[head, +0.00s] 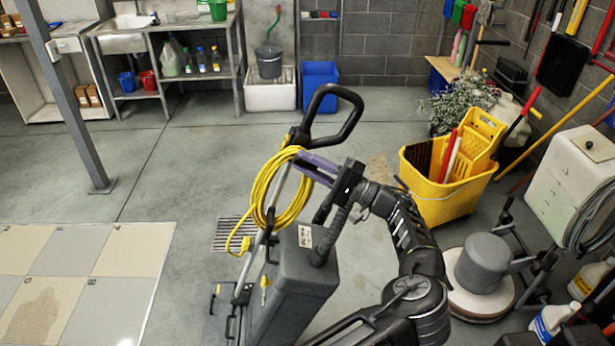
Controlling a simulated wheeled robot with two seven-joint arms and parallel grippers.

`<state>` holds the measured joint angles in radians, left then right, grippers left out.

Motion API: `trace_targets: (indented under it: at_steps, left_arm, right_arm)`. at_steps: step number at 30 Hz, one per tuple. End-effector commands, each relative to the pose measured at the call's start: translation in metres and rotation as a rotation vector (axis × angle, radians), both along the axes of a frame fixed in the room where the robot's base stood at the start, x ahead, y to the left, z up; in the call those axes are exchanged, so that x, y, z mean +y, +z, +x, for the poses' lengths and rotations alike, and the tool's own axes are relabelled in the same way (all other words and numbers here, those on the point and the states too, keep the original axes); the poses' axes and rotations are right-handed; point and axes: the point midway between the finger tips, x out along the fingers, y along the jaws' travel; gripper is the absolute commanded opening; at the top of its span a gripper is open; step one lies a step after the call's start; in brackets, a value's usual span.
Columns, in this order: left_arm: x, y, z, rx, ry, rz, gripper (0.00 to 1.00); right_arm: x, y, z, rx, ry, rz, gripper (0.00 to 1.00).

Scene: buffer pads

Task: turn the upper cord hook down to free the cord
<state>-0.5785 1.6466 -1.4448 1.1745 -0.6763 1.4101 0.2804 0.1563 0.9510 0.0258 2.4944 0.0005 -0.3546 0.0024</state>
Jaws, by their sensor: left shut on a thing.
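The yellow cord (262,195) hangs in a loose coil along the handle post of a dark grey floor machine (300,275). Its yellow end piece (236,244) dangles at the lower left. The machine's black loop handle (350,130) rises above the coil. My left gripper (304,163), with purple-grey fingers, is at the top of the coil just below the handle. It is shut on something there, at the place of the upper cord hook. The fingers and cord cover the hook, so its angle cannot be told. My right gripper is not in view.
A yellow mop bucket (435,190) stands to the right, with a round grey floor polisher (483,270) below it. A floor drain (230,233) and pale tiles (85,275) lie to the left. The concrete floor behind the machine is mostly clear.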

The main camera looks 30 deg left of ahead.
Motion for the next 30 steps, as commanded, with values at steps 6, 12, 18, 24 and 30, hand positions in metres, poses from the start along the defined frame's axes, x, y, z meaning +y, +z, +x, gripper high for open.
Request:
trace_targets:
  at_steps: [6,12,18,24,30]
  left_arm:
    - [0.002,-0.011,-0.002,0.125,0.001,0.163,0.00]
    - [0.004,-0.011,-0.003,0.225,0.001,0.295,0.00]
    - [0.005,-0.011,-0.004,0.294,0.001,0.385,0.00]
    - [0.006,-0.010,-0.005,0.328,0.001,0.430,0.00]
    - [0.006,-0.010,-0.005,0.336,0.001,0.440,0.00]
  right_arm:
    - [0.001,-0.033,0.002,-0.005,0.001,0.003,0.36]
    - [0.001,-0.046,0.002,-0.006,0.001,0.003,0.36]
    - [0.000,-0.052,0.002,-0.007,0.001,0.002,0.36]
    - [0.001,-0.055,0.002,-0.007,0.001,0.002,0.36]
    - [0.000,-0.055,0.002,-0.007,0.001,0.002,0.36]
